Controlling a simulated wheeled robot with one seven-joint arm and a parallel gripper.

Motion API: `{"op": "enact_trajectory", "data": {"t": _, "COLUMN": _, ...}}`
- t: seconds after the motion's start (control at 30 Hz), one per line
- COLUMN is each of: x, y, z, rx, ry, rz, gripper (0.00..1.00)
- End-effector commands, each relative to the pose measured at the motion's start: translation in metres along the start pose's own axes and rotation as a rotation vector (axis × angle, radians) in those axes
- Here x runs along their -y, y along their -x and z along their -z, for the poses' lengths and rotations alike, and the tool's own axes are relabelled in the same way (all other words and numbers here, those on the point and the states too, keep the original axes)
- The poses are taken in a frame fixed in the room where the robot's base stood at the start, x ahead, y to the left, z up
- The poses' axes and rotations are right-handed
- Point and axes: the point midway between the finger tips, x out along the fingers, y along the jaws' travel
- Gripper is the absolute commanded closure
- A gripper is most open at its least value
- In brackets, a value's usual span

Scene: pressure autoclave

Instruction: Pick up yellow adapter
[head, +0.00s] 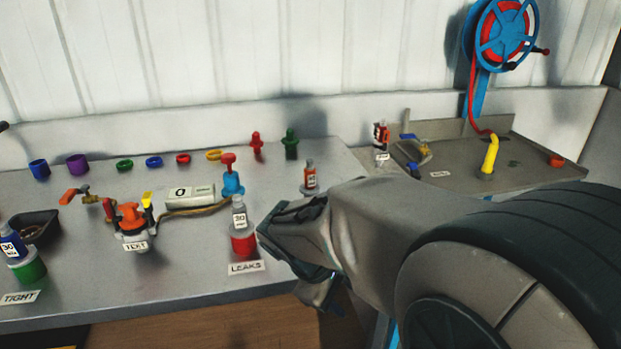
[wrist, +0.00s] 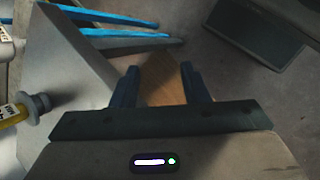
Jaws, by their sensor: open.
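A small yellow ring (head: 214,155) lies at the back of the grey bench, at the right end of a row of coloured rings. A yellow bent pipe piece (head: 489,153) stands upright in the tray at the right. I cannot tell for sure which of the two is the adapter. My gripper (head: 300,245) hangs over the front edge of the bench, right of the LEAKS label and apart from both yellow pieces. In the wrist view my gripper (wrist: 158,82) has its two dark fingers apart with nothing between them.
A bottle on a red stand (head: 243,244) is close left of my gripper. A small orange bottle (head: 310,175) stands behind it. A blue valve (head: 231,183), a grey box (head: 190,196) and an orange-topped pot (head: 131,220) stand further left. The grey tray (head: 525,150) lies at right.

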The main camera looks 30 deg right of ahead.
Motion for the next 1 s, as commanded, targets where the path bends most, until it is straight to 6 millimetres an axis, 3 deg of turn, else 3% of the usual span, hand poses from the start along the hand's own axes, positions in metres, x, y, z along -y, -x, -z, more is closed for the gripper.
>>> {"op": "enact_trajectory", "data": {"t": 0.03, "x": -0.023, "y": 0.010, "z": -0.006, "rx": 0.067, "ry": 0.095, "rz": -0.065, "gripper": 0.59}}
{"op": "enact_trajectory", "data": {"t": 0.23, "x": -0.110, "y": 0.036, "z": -0.013, "rx": 0.346, "ry": 0.461, "rz": -0.336, "gripper": 0.59}}
{"op": "enact_trajectory", "data": {"t": 0.4, "x": -0.176, "y": 0.071, "z": 0.000, "rx": 0.588, "ry": 0.730, "rz": -0.548, "gripper": 0.59}}
{"op": "enact_trajectory", "data": {"t": 0.5, "x": -0.203, "y": 0.090, "z": 0.012, "rx": 0.703, "ry": 0.846, "rz": -0.648, "gripper": 0.59}}
{"op": "enact_trajectory", "data": {"t": 0.63, "x": -0.223, "y": 0.108, "z": 0.025, "rx": 0.806, "ry": 0.942, "rz": -0.736, "gripper": 0.59}}
{"op": "enact_trajectory", "data": {"t": 0.77, "x": -0.230, "y": 0.112, "z": 0.034, "rx": 0.853, "ry": 0.985, "rz": -0.776, "gripper": 0.59}}
{"op": "enact_trajectory", "data": {"t": 1.0, "x": -0.215, "y": 0.076, "z": 0.048, "rx": 0.862, "ry": 0.997, "rz": -0.781, "gripper": 0.59}}
